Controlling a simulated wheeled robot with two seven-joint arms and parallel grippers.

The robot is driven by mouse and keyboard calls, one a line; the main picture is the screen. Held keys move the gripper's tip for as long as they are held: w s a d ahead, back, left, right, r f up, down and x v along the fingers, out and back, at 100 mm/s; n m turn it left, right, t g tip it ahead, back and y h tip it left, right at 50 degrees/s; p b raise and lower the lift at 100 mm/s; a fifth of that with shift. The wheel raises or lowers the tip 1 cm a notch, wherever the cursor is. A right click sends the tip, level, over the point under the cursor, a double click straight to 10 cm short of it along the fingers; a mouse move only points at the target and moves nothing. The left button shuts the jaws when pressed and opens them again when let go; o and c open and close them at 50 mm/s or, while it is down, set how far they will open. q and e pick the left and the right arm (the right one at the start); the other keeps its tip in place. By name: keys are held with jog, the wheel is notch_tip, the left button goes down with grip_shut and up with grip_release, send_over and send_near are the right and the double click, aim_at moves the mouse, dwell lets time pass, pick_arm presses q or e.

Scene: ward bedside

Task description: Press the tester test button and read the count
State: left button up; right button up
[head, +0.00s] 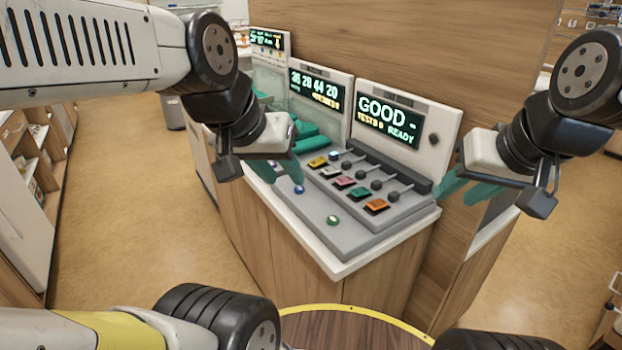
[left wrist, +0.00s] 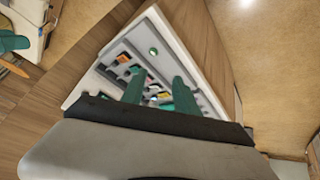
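The tester (head: 400,120) is a white panel with a dark screen reading "GOOD -" over "TESTED 0 READY". Its grey deck (head: 350,238) holds a round green button (head: 333,220) at the front and a round blue button (head: 298,189) further left; I cannot read which is marked test. The green button also shows in the left wrist view (left wrist: 153,51). My left gripper (head: 280,172) is above the deck's left end, near the blue button, its teal fingers apart and empty. My right gripper (head: 463,192) is beyond the deck's right end, fingers apart and empty.
Several coloured blocks (head: 343,183) and small levers sit in rows on the deck. Another screen panel (head: 319,92) stands to the left, with green rolls beside it. A wooden partition (head: 470,50) rises behind. Open floor (head: 130,190) lies to the left.

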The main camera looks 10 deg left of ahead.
pick_arm(q)
grip_shut()
dwell(1.8)
